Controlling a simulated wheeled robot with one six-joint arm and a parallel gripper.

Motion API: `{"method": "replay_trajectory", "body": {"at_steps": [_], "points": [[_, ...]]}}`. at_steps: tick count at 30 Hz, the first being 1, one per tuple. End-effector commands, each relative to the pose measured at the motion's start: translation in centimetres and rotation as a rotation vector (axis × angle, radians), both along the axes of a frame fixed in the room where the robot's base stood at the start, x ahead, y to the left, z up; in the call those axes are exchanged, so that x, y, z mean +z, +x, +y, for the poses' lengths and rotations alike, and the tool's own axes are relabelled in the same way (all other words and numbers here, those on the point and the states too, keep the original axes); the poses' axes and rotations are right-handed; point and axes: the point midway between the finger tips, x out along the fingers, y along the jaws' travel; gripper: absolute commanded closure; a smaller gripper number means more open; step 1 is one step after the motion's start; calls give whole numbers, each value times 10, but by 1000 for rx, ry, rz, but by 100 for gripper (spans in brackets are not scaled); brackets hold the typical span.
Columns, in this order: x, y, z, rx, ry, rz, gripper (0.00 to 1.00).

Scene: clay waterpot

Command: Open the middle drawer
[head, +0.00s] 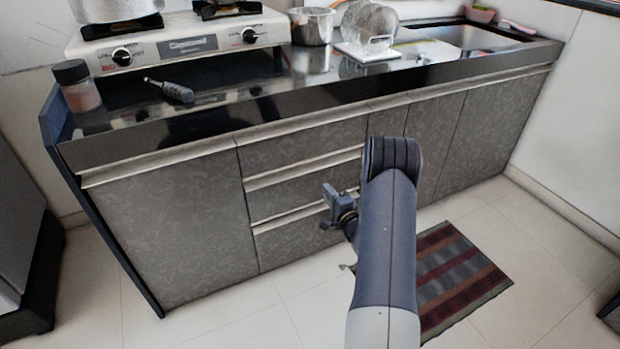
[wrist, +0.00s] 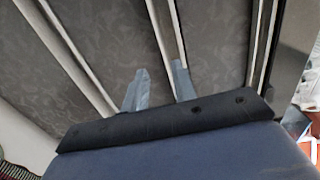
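The middle drawer (head: 285,201) is the second of three stacked fronts in the grey patterned cabinet, and it looks closed. Its pale handle strip (head: 285,175) runs along its top edge. In the wrist view this strip (wrist: 160,40) runs toward the space between my two fingers. My gripper (head: 332,197) is in front of the drawer's right part, and my forearm hides part of the cabinet to its right. In the wrist view my gripper (wrist: 160,72) is open, with a gap between the grey fingers. Contact with the strip cannot be told.
The top drawer (head: 300,148) and bottom drawer (head: 290,241) also look closed. A black countertop (head: 240,108) overhangs above, with a stove (head: 180,45) and pots on it. A striped mat (head: 465,275) lies on the floor at right. The tiles in front are clear.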

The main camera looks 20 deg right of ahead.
Motion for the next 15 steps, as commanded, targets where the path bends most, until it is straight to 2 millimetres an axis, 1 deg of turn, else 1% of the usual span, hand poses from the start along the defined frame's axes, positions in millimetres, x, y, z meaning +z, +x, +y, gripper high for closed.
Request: {"method": "replay_trajectory", "body": {"at_steps": [2,5,15], "points": [[-3,3,0,3,7,-6,74],[-2,15,1,5,6,-8,74],[-3,78,3,3,4,-8,74]]}}
